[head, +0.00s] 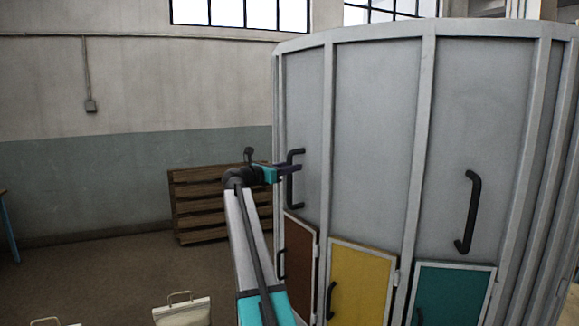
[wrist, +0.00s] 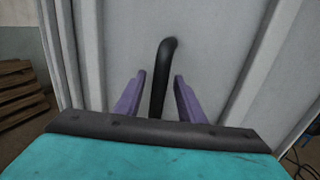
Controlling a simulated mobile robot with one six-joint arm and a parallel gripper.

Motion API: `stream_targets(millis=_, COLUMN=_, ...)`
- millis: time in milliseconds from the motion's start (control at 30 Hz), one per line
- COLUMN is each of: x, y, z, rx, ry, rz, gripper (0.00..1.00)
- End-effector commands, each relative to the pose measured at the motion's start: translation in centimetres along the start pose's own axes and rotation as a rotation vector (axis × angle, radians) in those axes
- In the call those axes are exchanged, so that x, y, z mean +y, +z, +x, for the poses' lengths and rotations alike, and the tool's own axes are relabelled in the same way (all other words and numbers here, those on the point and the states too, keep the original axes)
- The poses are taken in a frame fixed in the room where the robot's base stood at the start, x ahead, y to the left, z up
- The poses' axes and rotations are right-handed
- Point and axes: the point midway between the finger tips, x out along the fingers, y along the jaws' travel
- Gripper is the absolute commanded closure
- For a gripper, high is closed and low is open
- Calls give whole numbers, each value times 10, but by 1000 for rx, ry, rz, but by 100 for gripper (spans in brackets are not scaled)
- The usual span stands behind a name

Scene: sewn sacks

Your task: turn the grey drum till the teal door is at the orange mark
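The grey drum (head: 375,120) fills the right of the head view, with ribs between its flat panels. The teal door (head: 452,296) is low on the drum at the right, beside a yellow door (head: 360,284) and a brown door (head: 299,262). My gripper (head: 290,167) is at the black handle (head: 297,190) on the drum's left panel. In the wrist view the purple fingers (wrist: 158,95) stand apart, one on each side of the handle (wrist: 159,80), with gaps visible. The orange mark does not show in either view.
A second black handle (head: 468,212) is on the panel above the teal door. A wooden slatted stack (head: 205,205) stands by the wall left of the drum. Pale sacks or cases with handles (head: 182,312) sit at the bottom left. The floor (head: 110,275) between is open.

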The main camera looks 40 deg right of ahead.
Motion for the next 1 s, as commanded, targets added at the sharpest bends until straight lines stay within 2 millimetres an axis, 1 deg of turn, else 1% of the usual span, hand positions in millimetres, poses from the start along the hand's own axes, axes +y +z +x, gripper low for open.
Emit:
stream_targets(millis=300, x=0, y=0, z=1, rx=0, ry=0, rz=0, gripper=64)
stream_targets(millis=367, x=0, y=0, z=1, rx=0, ry=0, rz=0, gripper=74)
stream_targets(millis=500, x=0, y=0, z=1, rx=0, ry=0, rz=0, gripper=98)
stream_targets(millis=533, x=0, y=0, z=1, rx=0, ry=0, rz=0, gripper=100)
stream_targets(millis=1000, x=0, y=-1, z=0, rx=1, ry=-1, rz=0, gripper=100)
